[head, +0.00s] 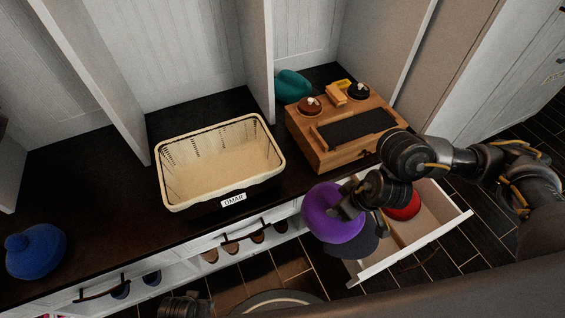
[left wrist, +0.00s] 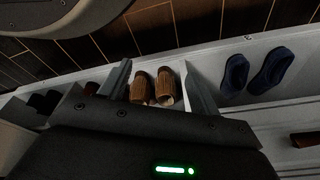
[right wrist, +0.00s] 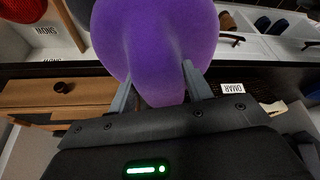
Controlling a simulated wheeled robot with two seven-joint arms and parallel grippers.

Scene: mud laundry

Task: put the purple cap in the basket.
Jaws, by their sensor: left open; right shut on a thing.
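The purple cap (head: 333,213) is held by my right gripper (head: 352,204) above the open drawer's left side, in front of the counter. In the right wrist view the purple cap (right wrist: 155,45) fills the space between the two fingers. The basket (head: 221,163), cream with a label reading OMAR, stands on the dark counter to the left of the cap and looks empty. My left gripper (head: 185,306) shows only in part at the bottom edge of the head view. In the left wrist view its fingers (left wrist: 158,88) are apart with nothing gripped.
An open drawer (head: 432,237) holds a red cap (head: 404,206) and a dark item. A wooden box (head: 335,128) stands right of the basket beside a divider. A teal cap (head: 291,86) lies behind it. A blue cap (head: 36,250) lies on the counter's left end. Shoes sit below.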

